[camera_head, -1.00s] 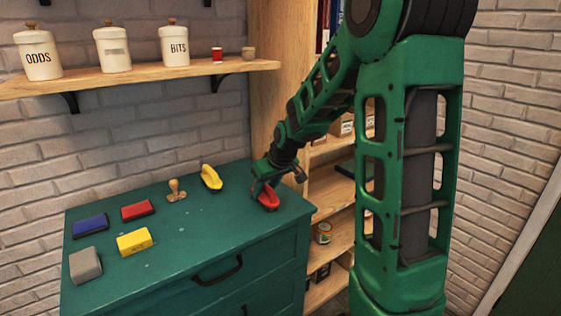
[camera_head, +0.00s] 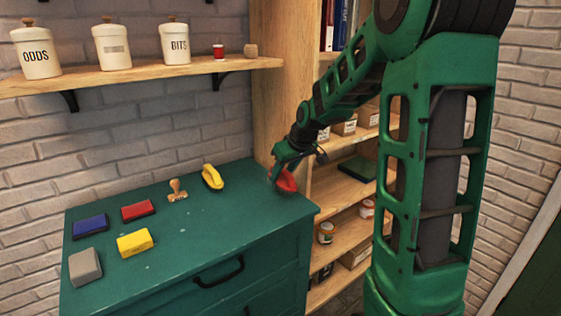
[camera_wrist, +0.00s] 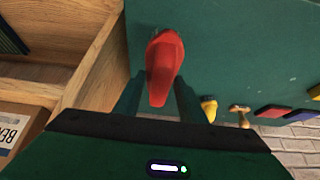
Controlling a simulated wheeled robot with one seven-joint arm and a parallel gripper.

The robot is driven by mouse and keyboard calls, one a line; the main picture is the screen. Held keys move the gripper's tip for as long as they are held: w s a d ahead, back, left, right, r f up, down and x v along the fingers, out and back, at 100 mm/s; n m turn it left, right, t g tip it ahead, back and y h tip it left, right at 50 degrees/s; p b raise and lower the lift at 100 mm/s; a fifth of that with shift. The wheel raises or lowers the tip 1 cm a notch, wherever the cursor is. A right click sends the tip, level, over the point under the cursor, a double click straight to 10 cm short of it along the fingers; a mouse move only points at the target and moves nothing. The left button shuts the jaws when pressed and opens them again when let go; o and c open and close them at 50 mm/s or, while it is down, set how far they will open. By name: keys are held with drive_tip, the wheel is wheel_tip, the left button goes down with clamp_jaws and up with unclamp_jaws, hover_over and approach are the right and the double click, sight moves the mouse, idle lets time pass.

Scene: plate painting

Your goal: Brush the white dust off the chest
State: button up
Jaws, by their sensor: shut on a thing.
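The green chest (camera_head: 190,245) stands against the brick wall, with small white specks of dust (camera_head: 150,267) on its top. My gripper (camera_head: 281,180) is shut on a red brush (camera_head: 287,183) above the right end of the chest top, near its back right edge. In the wrist view the red brush (camera_wrist: 163,65) sits between the two fingers (camera_wrist: 158,97), over the green top. Its underside is hidden in both views. A yellow brush-like thing (camera_head: 212,177) lies on the chest to the left of my gripper.
On the chest are a wooden stamp (camera_head: 177,190), a red pad (camera_head: 138,210), a blue pad (camera_head: 90,226), a yellow block (camera_head: 134,242) and a grey block (camera_head: 85,267). An open shelf unit (camera_head: 340,190) stands right of the chest. The chest's front right top is clear.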

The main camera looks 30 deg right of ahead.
drive_tip(key=shift+r, duration=2.25)
